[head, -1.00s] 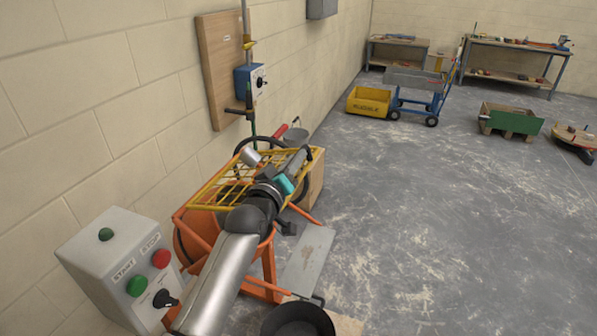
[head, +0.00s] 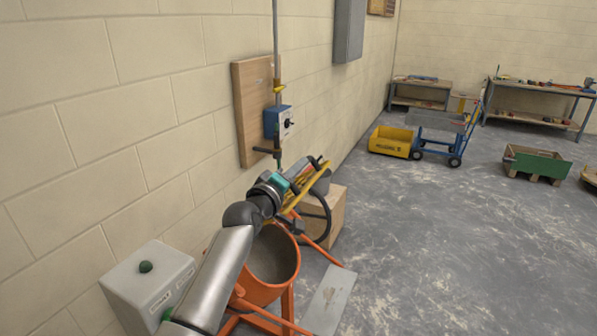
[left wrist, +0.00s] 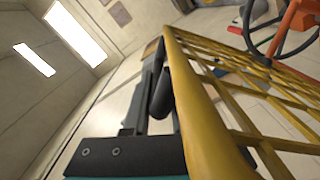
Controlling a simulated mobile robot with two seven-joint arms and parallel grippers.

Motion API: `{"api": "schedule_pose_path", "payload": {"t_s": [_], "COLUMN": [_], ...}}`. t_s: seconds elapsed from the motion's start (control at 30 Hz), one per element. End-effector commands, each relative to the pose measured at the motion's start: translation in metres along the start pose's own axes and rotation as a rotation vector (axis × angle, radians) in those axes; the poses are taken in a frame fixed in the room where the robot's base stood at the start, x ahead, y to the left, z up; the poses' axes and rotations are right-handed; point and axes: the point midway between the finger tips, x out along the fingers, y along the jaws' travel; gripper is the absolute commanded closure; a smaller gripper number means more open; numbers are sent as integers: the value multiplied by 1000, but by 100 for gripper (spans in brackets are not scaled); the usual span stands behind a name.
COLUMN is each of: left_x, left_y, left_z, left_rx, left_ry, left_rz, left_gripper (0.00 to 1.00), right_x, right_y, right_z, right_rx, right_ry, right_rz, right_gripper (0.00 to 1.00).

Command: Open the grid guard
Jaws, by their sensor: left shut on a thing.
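The yellow grid guard (head: 301,199) of the orange mixer stands tilted up at a steep angle, seen nearly edge-on in the head view. The mixer drum (head: 274,257) is uncovered at its near side and its grey inside shows. My left gripper (head: 318,166) is at the guard's raised part and shut on it; my wrist hides some of the guard. In the left wrist view the guard's thick yellow rim (left wrist: 195,100) runs close along the dark gripper finger (left wrist: 157,95), with its bars to the right. My right gripper is not in view.
A grey control box (head: 150,285) stands at the lower left. A blue switch box (head: 279,122) is on a wooden wall board (head: 253,100) behind the mixer. A wooden block (head: 335,210) is beside the mixer. The floor to the right is open.

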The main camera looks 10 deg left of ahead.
Motion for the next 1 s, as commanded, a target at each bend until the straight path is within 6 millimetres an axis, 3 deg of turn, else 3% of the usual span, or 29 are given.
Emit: {"api": "schedule_pose_path", "payload": {"t_s": [0.17, 0.2, 0.4, 0.77, 1.0], "left_x": [1, 1, 0, -3, -25], "left_y": [5, 5, 3, 1, 1], "left_z": [-2, -2, -1, -1, 0], "left_rx": [-1, -1, 0, 1, 2], "left_ry": [5, 6, 4, 2, 1], "left_rz": [10, 10, 6, 2, 2], "left_gripper": [100, 74, 51, 50, 50], "right_x": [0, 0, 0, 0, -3], "right_y": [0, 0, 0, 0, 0], "right_z": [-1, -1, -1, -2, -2], "right_rx": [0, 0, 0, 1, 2], "right_ry": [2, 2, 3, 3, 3], "right_rz": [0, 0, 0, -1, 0], "right_gripper": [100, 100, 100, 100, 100]}}
